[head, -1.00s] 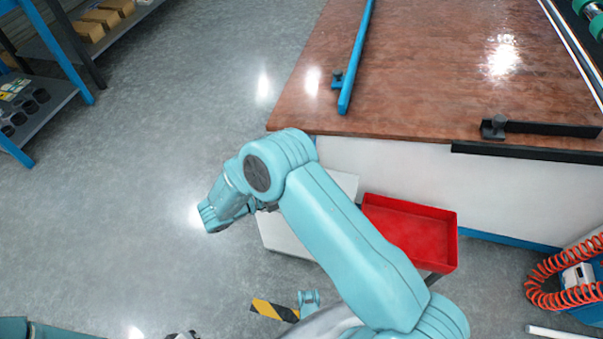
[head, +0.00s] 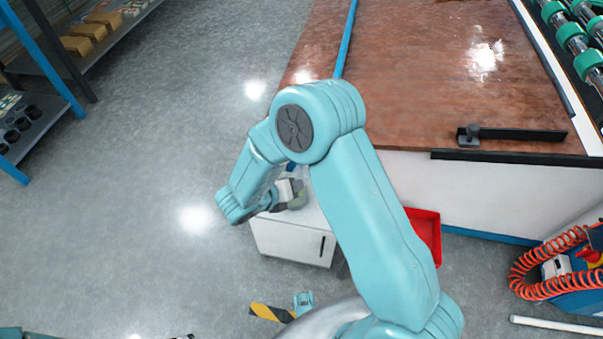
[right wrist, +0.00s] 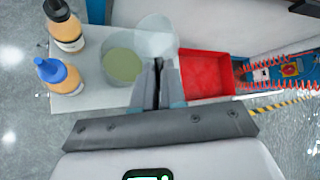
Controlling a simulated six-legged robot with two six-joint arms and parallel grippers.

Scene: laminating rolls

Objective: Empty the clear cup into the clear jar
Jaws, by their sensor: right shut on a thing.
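My right gripper (head: 287,194) is over the small white cabinet, partly hidden by its own arm.
Two orange-filled bottles, one black-capped (right wrist: 66,30) and one blue-capped (right wrist: 58,76), stand on the white cabinet (head: 285,240). A red tray (head: 428,235) is to its right. The brown-topped table (head: 430,80) rises behind. Floor at left is clear.

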